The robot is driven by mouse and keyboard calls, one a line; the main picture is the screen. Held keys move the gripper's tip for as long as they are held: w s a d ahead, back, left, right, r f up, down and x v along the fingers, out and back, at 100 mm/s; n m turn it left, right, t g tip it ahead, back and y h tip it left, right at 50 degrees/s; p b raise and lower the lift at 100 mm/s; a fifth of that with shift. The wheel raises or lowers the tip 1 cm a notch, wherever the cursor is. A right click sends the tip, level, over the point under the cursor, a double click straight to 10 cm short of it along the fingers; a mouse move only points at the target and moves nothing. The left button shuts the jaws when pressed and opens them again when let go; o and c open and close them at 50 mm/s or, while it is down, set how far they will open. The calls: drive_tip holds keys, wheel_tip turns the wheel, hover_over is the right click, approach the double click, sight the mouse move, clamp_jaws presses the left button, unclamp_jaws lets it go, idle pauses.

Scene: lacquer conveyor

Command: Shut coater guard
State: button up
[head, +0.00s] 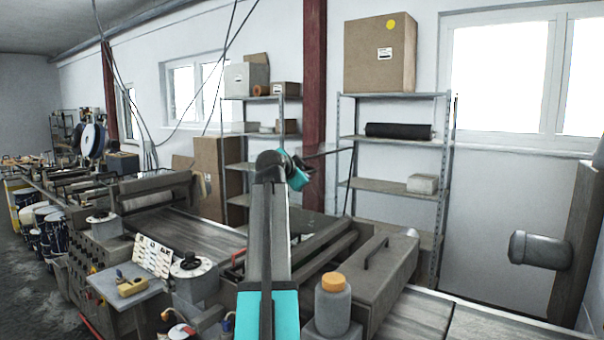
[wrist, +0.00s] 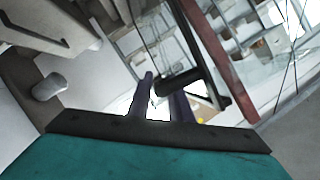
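A thin dark bar (head: 330,152) stands out beside my gripper, with a thin strut dropping from its right end toward the machine; it looks like the edge of a raised guard, but I cannot be sure. A long grey housing (head: 384,278) with a bar handle sits on the machine below it. My gripper (head: 308,170) is up over the machine, partly hidden behind my arm. In the wrist view its two fingers (wrist: 163,98) stand apart with a gap between them. A dark bar (wrist: 205,72) passes close beyond the fingers; whether they touch is unclear.
An orange-capped grey bottle (head: 333,308) stands in front of the housing. A shelf rack (head: 390,143) with a black roll (head: 398,131) and a large carton (head: 380,52) stands behind. A red column (head: 314,100) rises behind my gripper. A control panel (head: 153,257) is at left.

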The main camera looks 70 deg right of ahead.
drive_tip(key=shift+d, duration=0.25)
drive_tip(key=shift+c, duration=0.2)
clamp_jaws()
